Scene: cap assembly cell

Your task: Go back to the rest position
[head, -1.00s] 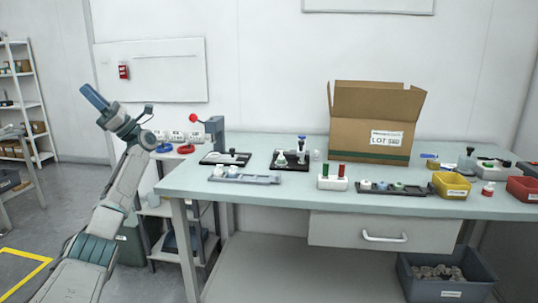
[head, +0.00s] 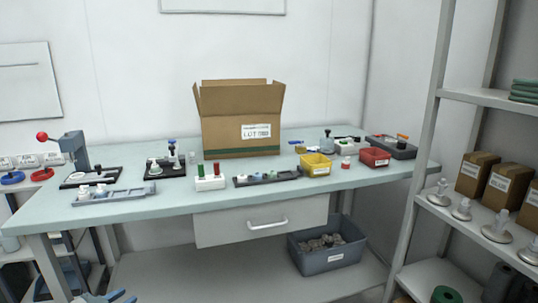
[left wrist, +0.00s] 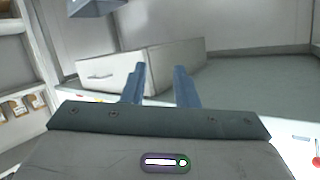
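My left gripper (head: 110,297) shows only as blue fingertips at the bottom left edge of the head view, low in front of the workbench (head: 130,204). In the left wrist view its two blue fingers (left wrist: 160,88) stand apart with nothing between them, so it is open and empty. The left wrist view is tilted and shows a pale drawer-like block beyond the fingers. My right gripper is in neither view.
On the bench are an open cardboard box (head: 228,128), a red-handled press (head: 76,150), black fixtures, a yellow bin (head: 316,166) and a red bin (head: 375,158). A grey crate (head: 327,257) sits below. A shelf rack (head: 427,150) stands at the right.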

